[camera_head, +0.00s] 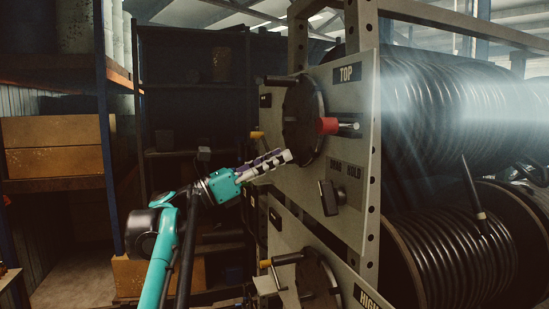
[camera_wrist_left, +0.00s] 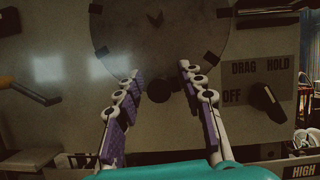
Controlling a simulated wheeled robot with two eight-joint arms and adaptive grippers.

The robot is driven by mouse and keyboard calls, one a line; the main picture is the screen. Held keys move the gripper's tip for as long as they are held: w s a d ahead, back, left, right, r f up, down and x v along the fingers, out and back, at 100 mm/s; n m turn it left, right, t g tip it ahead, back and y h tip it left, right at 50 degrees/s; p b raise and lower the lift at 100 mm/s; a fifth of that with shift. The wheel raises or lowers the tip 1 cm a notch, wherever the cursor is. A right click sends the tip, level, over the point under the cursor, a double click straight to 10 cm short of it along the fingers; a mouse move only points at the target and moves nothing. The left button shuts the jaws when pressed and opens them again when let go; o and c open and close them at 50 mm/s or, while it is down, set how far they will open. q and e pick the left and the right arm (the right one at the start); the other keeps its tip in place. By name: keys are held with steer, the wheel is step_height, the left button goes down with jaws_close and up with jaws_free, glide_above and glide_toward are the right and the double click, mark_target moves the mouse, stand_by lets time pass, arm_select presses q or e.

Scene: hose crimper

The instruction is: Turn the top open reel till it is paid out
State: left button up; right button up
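The top reel (camera_head: 440,105) carries dark hose wound in many turns, behind a grey panel marked TOP (camera_head: 347,73). The disc also fills the top of the left wrist view (camera_wrist_left: 165,35); the red handle does not show there. My left gripper (camera_head: 287,156) is in front of the panel, just below the disc's face. My right gripper is out of both views.
A dark knob (camera_head: 329,198) sits below the disc, near DRAG, HOLD and OFF labels. A lower reel (camera_head: 445,250) and its crank disc (camera_head: 318,280) stand below, by a HIGH label (camera_head: 369,298). Shelves with boxes (camera_head: 55,145) are at left.

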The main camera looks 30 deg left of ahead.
mark_target(290, 137)
arm_select(q)
jaws_close()
steer(key=shift+w, duration=0.1)
steer(key=m+g+h+p, duration=0.1)
steer(key=m, duration=0.1)
steer(key=w+a+m+g+p, duration=0.1)
steer(key=m, duration=0.1)
steer(key=w+a+r+m+h+p, duration=0.1)
steer(key=m, duration=0.1)
steer(key=shift+a+m+g+h+p, duration=0.25)
steer(key=shift+m+g+h+p, duration=0.05)
steer(key=shift+m+g, duration=0.1)
steer(key=shift+w+a+r+p, duration=0.55)
steer(key=shift+a+p, duration=0.1)
steer(key=shift+p, duration=0.1)
steer(key=shift+f, duration=0.1)
